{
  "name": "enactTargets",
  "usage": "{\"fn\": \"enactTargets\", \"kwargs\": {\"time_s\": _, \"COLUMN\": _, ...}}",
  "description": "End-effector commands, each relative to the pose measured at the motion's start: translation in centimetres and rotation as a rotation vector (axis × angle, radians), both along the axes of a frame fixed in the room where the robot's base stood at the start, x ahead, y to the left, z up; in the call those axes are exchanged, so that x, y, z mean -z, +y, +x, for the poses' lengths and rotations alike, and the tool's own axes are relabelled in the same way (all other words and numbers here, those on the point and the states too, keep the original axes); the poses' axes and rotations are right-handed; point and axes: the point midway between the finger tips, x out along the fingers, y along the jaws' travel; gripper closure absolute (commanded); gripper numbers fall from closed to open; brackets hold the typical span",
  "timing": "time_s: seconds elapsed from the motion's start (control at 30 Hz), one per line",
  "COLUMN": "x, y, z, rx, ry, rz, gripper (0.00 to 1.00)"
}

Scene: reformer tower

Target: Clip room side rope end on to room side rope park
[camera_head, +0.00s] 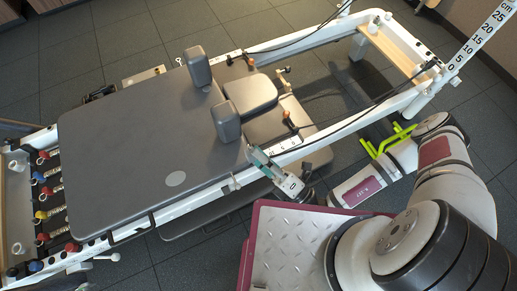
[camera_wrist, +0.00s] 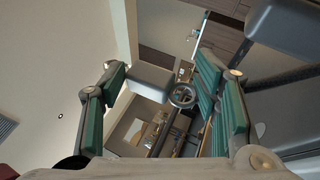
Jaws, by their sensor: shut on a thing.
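My gripper (camera_head: 256,154) is at the near side rail of the reformer, just below the near shoulder rest. In the head view the fingers hide this piece. I cannot tell which part is the rope park.
The grey carriage (camera_head: 130,150) carries two upright shoulder rests (camera_head: 197,67) (camera_head: 226,123) and a headrest (camera_head: 250,92). Coloured spring knobs (camera_head: 42,190) line the left end. A lime-green bracket (camera_head: 388,141) is near my arm. Dark tiled floor (camera_head: 130,45) is open beyond the frame.

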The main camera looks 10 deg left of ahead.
Motion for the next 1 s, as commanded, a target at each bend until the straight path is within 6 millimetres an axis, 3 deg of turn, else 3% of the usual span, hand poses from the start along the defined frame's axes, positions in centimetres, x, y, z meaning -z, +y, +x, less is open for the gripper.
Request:
{"fn": "enactTargets", "kwargs": {"time_s": 0.7, "x": 0.0, "y": -1.0, "z": -5.1, "rx": -0.001, "ry": 0.002, "rz": 0.001, "gripper": 1.00}}
{"fn": "enactTargets", "kwargs": {"time_s": 1.0, "x": 0.0, "y": -1.2, "z": -5.6, "rx": 0.000, "ry": 0.000, "rz": 0.000, "gripper": 1.00}}
